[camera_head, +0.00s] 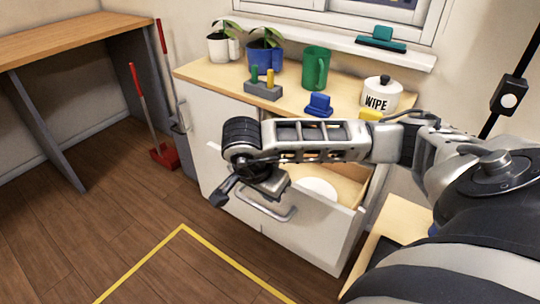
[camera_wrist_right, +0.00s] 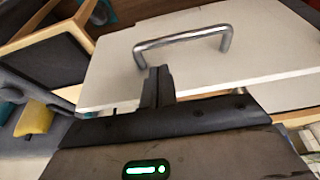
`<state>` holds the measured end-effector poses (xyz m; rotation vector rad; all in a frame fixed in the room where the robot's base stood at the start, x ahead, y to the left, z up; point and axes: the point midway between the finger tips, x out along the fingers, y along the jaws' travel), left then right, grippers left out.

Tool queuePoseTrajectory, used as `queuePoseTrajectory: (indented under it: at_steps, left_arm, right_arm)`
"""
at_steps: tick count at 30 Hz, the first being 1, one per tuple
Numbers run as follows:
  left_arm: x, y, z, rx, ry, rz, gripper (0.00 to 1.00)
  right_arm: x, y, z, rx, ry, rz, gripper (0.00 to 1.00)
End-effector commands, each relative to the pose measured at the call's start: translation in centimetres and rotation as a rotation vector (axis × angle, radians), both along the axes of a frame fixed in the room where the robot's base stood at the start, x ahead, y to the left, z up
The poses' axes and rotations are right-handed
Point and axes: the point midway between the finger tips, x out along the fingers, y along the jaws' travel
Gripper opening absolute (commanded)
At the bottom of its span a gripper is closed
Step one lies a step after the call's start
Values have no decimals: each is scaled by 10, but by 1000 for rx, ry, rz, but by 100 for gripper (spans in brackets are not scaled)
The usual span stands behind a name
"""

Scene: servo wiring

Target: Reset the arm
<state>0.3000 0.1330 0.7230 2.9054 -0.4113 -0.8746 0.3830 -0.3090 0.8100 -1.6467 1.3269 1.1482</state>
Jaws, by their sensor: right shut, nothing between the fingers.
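My right arm reaches in from the right in the head view, across the front of the cabinet. Its gripper (camera_head: 220,190) points down and left, near the drawer handle (camera_head: 265,208). In the right wrist view the two fingers (camera_wrist_right: 158,84) are shut together and empty. The metal bar handle (camera_wrist_right: 185,38) shows just beyond them, and the fingers are not around it. The white drawer (camera_head: 310,228) stands pulled open, with a white round item (camera_head: 318,188) inside; my arm hides part of the inside. My left gripper is not in view.
The wooden counter (camera_head: 215,75) holds potted plants, a green mug (camera_head: 316,68), a grey block with pegs (camera_head: 262,90), a blue object (camera_head: 318,104) and a WIPE pot (camera_head: 380,94). A red broom and dustpan (camera_head: 163,155) stand left. Yellow tape (camera_head: 183,228) marks the clear floor.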

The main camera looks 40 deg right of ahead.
Motion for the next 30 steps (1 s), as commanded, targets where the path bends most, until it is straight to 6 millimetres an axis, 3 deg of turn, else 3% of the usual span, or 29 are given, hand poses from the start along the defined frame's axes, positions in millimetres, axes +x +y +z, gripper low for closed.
queuePoseTrajectory:
  at_steps: [1,7,16,19,23,26,28,30]
  left_arm:
    - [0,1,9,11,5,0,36]
    - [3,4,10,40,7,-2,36]
    - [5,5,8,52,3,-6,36]
    - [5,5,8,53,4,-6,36]
    - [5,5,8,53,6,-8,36]
    - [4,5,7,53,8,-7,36]
    - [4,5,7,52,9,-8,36]
    - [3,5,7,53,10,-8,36]
  right_arm:
    - [-1,3,16,0,-1,0,0]
    - [-4,9,34,0,1,-6,0]
    - [-5,11,35,3,3,-8,0]
    - [-9,25,27,62,20,-4,0]
    - [-30,80,4,302,90,-10,0]
    - [-58,148,-6,598,190,-66,0]
    - [-80,197,0,830,279,-147,0]
    - [-98,244,18,1072,388,-268,0]
